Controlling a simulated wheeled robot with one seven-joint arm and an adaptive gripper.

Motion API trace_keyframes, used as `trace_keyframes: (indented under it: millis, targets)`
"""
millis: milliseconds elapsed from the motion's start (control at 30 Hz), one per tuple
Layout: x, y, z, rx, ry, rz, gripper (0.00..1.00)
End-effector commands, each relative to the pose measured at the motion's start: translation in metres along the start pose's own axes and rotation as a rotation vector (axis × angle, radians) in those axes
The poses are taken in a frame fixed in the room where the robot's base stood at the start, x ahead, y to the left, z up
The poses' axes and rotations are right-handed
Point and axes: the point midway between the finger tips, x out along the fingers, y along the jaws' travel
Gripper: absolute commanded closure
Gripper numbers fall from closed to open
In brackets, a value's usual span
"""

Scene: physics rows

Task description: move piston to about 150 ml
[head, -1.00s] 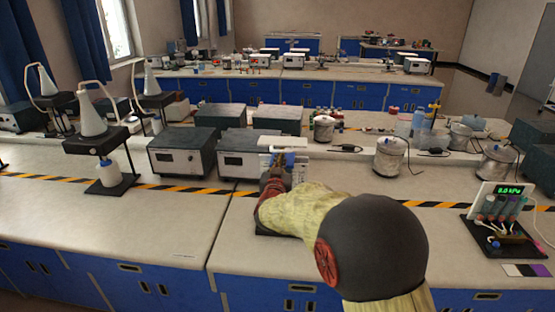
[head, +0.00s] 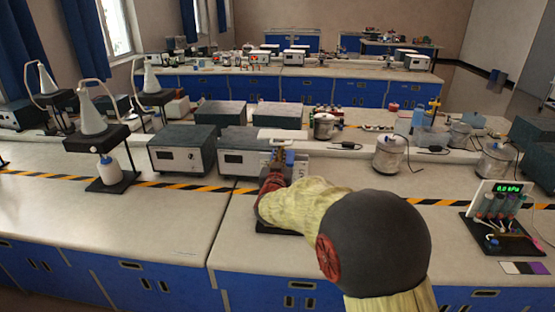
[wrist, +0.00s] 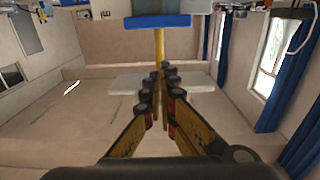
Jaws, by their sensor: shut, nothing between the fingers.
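The piston apparatus stands on the near bench, mostly hidden behind my arm in the head view. Its white top plate (head: 285,134) shows above my gripper (head: 279,155), with a blue part (head: 290,158) just to the right. In the wrist view a yellow rod (wrist: 159,48) runs from a blue bar (wrist: 158,21) toward the shut fingers of my gripper (wrist: 162,75). The white plate (wrist: 125,84) shows behind the fingertips. The fingers hold nothing; whether they touch the rod or plate I cannot tell. The volume scale is not readable.
A panel with a green display (head: 508,188) stands at the right. Grey-topped boxes (head: 182,150) and a flask stand (head: 97,138) are at the left. Metal pots (head: 389,155) stand behind to the right. The front left bench top is clear.

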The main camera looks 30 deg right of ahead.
Motion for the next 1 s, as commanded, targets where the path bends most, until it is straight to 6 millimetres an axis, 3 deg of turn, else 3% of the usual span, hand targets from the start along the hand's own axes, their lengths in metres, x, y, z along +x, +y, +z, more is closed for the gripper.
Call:
trace_keyframes:
  millis: [333, 1000]
  targets:
    - [-0.006, -0.001, 0.009, 0.000, -0.002, -0.001, 1.00]
    - [-0.078, -0.001, 0.009, 0.000, -0.002, -0.002, 1.00]
